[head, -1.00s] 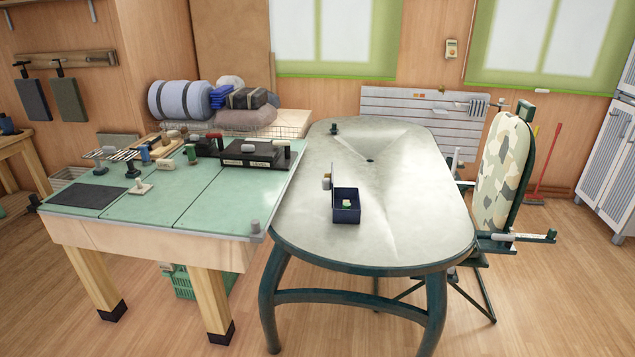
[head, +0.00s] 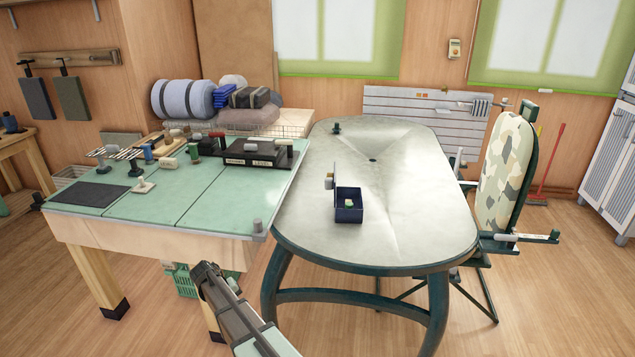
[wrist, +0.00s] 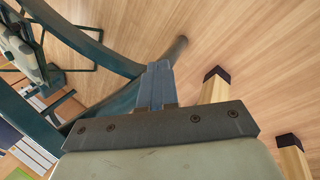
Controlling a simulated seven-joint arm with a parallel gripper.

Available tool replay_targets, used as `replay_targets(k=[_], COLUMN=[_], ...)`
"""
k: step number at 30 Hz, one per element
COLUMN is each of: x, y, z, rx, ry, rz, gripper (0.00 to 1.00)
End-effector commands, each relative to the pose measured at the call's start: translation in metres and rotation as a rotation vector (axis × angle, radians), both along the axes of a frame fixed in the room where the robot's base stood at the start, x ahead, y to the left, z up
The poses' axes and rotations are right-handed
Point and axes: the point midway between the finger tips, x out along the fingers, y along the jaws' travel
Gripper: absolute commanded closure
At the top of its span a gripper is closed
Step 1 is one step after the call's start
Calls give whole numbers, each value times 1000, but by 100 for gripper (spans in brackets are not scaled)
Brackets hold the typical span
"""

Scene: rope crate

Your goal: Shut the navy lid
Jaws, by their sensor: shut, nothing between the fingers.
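The navy box (head: 349,214) stands on the oval grey table, near its left front part. It is open at the top, and a small pale green item (head: 349,203) lies inside. My gripper (wrist: 158,68) is shut and empty in the wrist view, over the floor and table legs. My arm shows low in the head view, in front of the tables and well away from the box.
The oval table (head: 410,215) is mostly clear around the box, with a small dark object (head: 336,128) at its far left. A green-topped workbench (head: 190,212) with tools stands close on the left. A camouflage chair (head: 505,175) stands at the right.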

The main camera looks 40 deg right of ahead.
Motion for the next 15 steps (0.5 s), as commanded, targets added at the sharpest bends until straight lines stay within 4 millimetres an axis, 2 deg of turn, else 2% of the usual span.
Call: replay_targets(k=[1, 6, 12, 15], x=[25, 82, 136, 155], y=[-2, -10, -18, -23], z=[19, 84, 164, 198], rx=[-15, -72, -133, -157], ry=[-26, -104, -189, -223], rz=[-4, -18, -43, -56], gripper=[100, 100, 100, 100])
